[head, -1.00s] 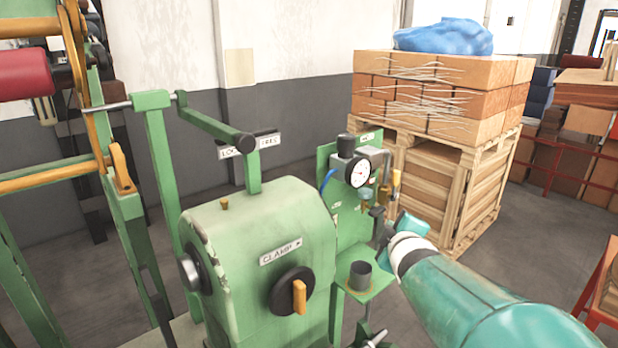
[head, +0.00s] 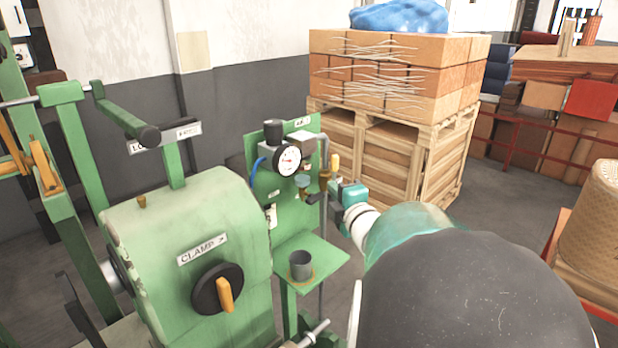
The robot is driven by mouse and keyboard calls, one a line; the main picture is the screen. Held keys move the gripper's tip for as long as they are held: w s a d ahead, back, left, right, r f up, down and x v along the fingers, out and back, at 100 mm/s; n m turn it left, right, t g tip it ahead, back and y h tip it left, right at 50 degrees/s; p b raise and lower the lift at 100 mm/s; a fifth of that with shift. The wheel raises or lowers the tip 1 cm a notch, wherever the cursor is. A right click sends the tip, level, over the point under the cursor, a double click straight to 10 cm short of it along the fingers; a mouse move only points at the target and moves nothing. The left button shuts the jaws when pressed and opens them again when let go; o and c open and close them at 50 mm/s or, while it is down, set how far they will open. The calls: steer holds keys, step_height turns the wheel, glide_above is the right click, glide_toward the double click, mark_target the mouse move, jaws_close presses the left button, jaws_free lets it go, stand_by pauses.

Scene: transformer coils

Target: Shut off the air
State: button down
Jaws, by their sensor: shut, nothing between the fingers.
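The air panel (head: 256,170) is a green upright plate carrying a round white pressure gauge (head: 287,161), a black-topped regulator (head: 273,133) and a blue hose. A yellow lever (head: 335,163) stands roughly upright on the pipe fittings at the panel's right side. My gripper (head: 316,199), with a teal body and dark fingers, is just below and left of that lever, in front of the panel. It is shut and empty. The fingertips are small against the fittings, so I cannot tell whether they touch anything. The lower fittings are partly hidden by it.
A green machine housing with a black CLAMP knob (head: 218,289) stands at the front left. A small green shelf holding a grey cup (head: 301,265) is below my gripper. A wooden pallet crate (head: 372,165) with stacked boxes stands behind.

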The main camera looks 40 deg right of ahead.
mark_target(332, 169)
steer(key=x, duration=0.9)
steer(key=shift+w+f, duration=0.15)
steer(key=shift+w, duration=0.05)
steer(key=d, duration=0.4)
steer(key=shift+s, duration=0.45)
